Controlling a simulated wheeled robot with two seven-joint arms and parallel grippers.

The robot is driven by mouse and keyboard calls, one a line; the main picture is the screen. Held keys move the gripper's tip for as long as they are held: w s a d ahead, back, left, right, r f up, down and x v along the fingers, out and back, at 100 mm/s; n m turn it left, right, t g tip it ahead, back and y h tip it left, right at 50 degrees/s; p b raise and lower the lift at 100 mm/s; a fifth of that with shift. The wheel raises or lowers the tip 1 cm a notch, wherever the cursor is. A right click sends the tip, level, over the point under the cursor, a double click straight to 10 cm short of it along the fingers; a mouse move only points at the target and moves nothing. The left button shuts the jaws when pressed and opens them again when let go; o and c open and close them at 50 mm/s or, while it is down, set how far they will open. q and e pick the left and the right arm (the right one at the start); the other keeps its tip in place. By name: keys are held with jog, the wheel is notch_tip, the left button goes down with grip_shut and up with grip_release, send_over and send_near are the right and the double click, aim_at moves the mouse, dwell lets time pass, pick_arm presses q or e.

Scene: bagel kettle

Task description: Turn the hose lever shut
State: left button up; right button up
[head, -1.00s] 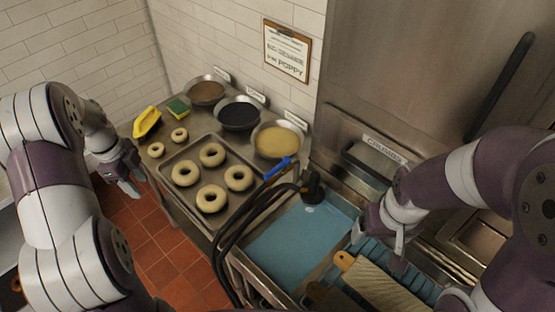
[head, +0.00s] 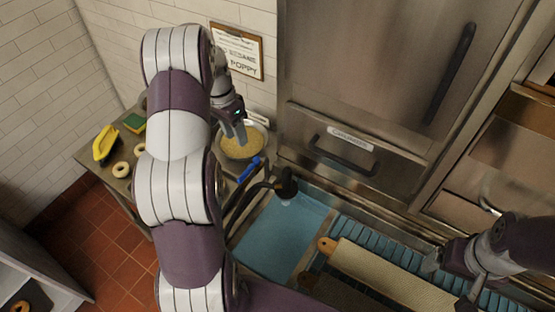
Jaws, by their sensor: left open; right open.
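The blue hose lever (head: 250,169) sits on the dark hose (head: 240,200) at the left end of the sink, just below the bowl of pale seeds. My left gripper (head: 233,132) is open and empty over that bowl, above the lever in the picture and apart from it. My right gripper (head: 448,282) is open at the lower right, by the long pale board over the blue slatted rack. My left arm hides most of the bagel tray and part of the hose.
The water-filled sink (head: 283,238) lies right of the hose. The seed bowl (head: 243,146) stands close to the lever. A drawer with a black handle (head: 343,155) is behind the sink.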

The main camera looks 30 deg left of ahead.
pick_arm(q)
jog(key=f+p, duration=0.1)
jog(key=f, duration=0.3)
jog(key=d+f+n, duration=0.1)
jog(key=f, duration=0.3)
jog(key=d+f+n+p, duration=0.1)
jog(key=f, duration=0.2)
jog(key=shift+s+d+f+p, duration=0.1)
jog(key=shift+d+f+p, duration=0.05)
jog(key=shift+f+p, duration=0.25)
jog(key=shift+f, duration=0.35)
grip_shut()
